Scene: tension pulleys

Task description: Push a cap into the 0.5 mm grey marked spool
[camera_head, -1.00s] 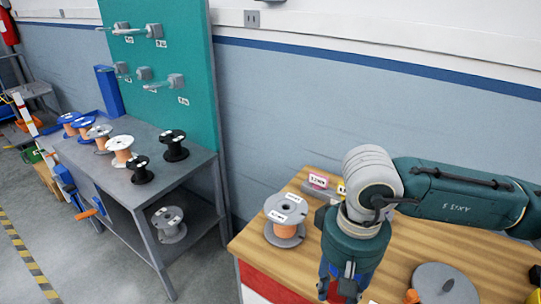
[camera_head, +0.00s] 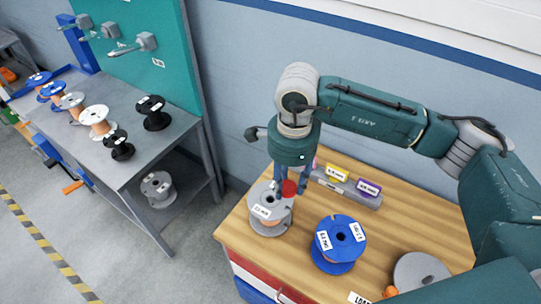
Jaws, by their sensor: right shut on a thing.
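The grey spool (camera_head: 257,223) stands upright on the wooden table, with a white label on its top flange too small to read surely. My right gripper (camera_head: 290,187) points down at the back right of this spool. It is shut on a red cap (camera_head: 289,188), which shows between the fingers beside the spool's top flange. I cannot tell whether the cap touches the spool. My left gripper is not in view.
A blue spool (camera_head: 338,229) stands right of the grey one. Behind it lies a grey holder (camera_head: 350,193) with yellow and purple labels. A grey disc (camera_head: 420,270) and an orange item (camera_head: 390,292) are at the front right. A shelf table (camera_head: 150,163) with several spools stands left.

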